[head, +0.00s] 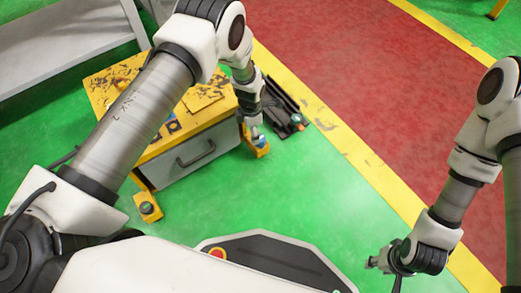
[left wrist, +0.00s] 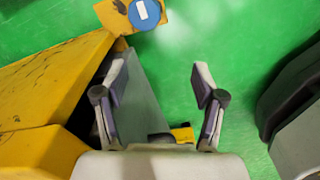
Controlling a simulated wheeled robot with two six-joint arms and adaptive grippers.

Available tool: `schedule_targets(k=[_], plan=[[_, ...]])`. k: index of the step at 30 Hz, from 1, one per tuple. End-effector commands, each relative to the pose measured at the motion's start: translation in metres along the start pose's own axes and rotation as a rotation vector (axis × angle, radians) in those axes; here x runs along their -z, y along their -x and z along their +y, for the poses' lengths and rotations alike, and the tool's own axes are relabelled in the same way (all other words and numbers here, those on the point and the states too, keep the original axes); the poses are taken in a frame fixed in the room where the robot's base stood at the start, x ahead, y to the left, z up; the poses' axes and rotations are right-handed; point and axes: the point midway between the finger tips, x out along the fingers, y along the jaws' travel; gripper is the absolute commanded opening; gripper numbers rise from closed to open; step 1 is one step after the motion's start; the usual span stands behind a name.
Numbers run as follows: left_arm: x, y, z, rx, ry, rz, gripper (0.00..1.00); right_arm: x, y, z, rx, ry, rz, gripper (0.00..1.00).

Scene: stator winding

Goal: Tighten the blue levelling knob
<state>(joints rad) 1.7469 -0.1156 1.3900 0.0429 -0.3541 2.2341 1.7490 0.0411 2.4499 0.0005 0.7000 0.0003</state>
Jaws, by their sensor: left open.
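The blue knob (left wrist: 144,12) shows at the top of the left wrist view, round with a white mark, on a yellow foot bracket (left wrist: 118,16) of the yellow cart (head: 170,152). My left gripper (left wrist: 160,74) is open, its two fingers spread with nothing gripped between them. The knob lies beyond the fingertips, apart from them. In the head view my left gripper (head: 256,132) is low beside the cart's right corner, just above a yellow foot (head: 258,151); the knob there is mostly hidden. My right gripper (head: 384,262) hangs at lower right, away from the cart; its jaw state is unclear.
The cart has a grey drawer with a dark handle (head: 196,156). Another yellow foot with a dark knob (head: 147,207) stands at its front left. A dark object (head: 285,108) lies right of the cart. A grey bench (head: 70,45) stands behind. Green floor (head: 290,195) in front is clear.

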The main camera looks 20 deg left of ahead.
Motion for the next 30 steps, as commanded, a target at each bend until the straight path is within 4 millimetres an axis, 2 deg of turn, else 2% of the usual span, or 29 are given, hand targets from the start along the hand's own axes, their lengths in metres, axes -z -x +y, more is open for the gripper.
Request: schedule_targets(k=[1,3,6,10,19,22,28,29,30], plan=[[-0.015,-0.015,0.011,-0.003,0.104,-0.006,0.69,0.000,-0.024,0.000,0.000,0.000,0.001,0.40],[-0.028,-0.013,0.018,0.000,0.223,-0.005,0.69,0.001,-0.030,0.000,0.000,0.000,0.001,0.40],[-0.036,-0.010,0.023,0.005,0.306,-0.003,0.69,0.001,-0.033,0.000,0.000,0.000,0.002,0.40],[-0.036,-0.021,0.023,0.006,0.322,-0.001,0.69,0.001,-0.038,0.000,0.000,-0.001,0.003,0.40],[-0.036,-0.077,0.023,0.006,0.320,-0.002,0.69,0.003,-0.069,0.001,-0.001,-0.007,0.007,0.40],[-0.036,-0.084,0.023,0.006,0.320,-0.002,0.69,0.003,-0.071,0.001,-0.001,-0.008,0.008,0.40],[-0.036,-0.083,0.023,0.005,0.319,-0.002,0.69,0.003,-0.069,0.001,-0.001,-0.009,0.009,0.40],[-0.036,-0.083,0.023,0.005,0.319,-0.002,0.66,0.003,-0.069,0.001,-0.001,-0.009,0.008,0.40],[-0.036,-0.083,0.023,0.005,0.319,-0.002,0.52,0.003,-0.069,0.001,-0.001,-0.009,0.008,0.40]])
